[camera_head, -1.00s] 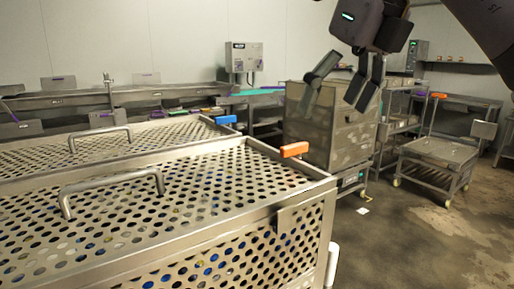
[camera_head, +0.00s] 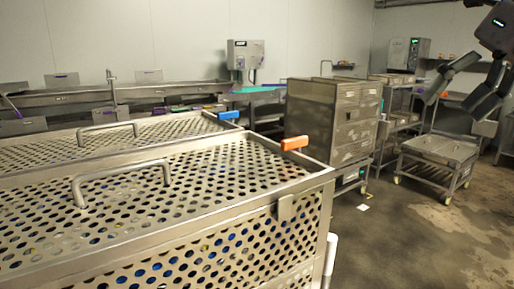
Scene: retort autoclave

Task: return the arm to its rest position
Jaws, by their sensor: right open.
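My right gripper (camera_head: 462,97) is at the upper right of the head view, its dark fingers spread apart with nothing between them. It hangs in the air, to the right of the near perforated basket (camera_head: 200,240) and clear of it. Part of its arm is cut off by the picture edge. My left gripper does not show.
A second basket behind has a blue latch (camera_head: 228,115). A metal cabinet (camera_head: 333,120) stands behind them. A low wheeled cart (camera_head: 440,150) is at right. Floor at lower right is clear.

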